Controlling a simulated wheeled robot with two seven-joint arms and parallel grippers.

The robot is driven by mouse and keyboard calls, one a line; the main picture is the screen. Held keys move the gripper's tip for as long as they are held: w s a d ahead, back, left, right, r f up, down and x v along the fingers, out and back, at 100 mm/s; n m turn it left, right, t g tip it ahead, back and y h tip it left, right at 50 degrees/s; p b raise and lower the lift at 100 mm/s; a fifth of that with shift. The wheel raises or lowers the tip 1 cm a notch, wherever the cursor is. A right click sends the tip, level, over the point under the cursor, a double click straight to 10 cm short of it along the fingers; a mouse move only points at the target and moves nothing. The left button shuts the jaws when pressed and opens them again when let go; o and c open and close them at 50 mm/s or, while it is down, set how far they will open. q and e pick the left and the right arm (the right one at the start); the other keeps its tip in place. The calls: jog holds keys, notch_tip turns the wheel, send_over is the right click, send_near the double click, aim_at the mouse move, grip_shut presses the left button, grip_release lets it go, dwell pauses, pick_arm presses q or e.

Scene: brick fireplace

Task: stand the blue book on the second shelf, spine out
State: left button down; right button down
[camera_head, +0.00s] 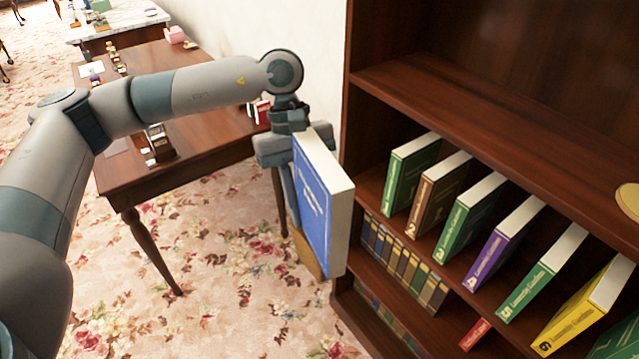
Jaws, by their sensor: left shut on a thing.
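My left gripper (289,185) is shut on a blue book (318,205) and holds it upright in the air, just left of the bookcase (352,130). The book's blue cover faces left and toward me, and its pale page edges face up and right. The book hides part of the fingers. The middle shelf (372,190) holds several spaced, leaning books: green (410,170), brown (437,193), green (470,215), purple (502,240), green (540,272) and yellow (585,305). Numbers show on their spines. My right gripper is out of view.
The shelf above (470,105) looks bare except for a round gold thing (628,200) at the right edge. A lower shelf has a row of old books (405,265) and a red book (474,334). A wooden table (205,125) with small items stands behind my left arm.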

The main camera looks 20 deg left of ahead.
pick_arm(q)
jog(key=s+a+f+m+g+y, duration=0.1)
jog(key=s+a+f+m+y, duration=0.2)
jog(key=f+m, duration=0.3)
jog(key=shift+s+m, duration=0.5)
jog(key=shift+m, duration=0.7)
jog(key=shift+r, duration=0.1)
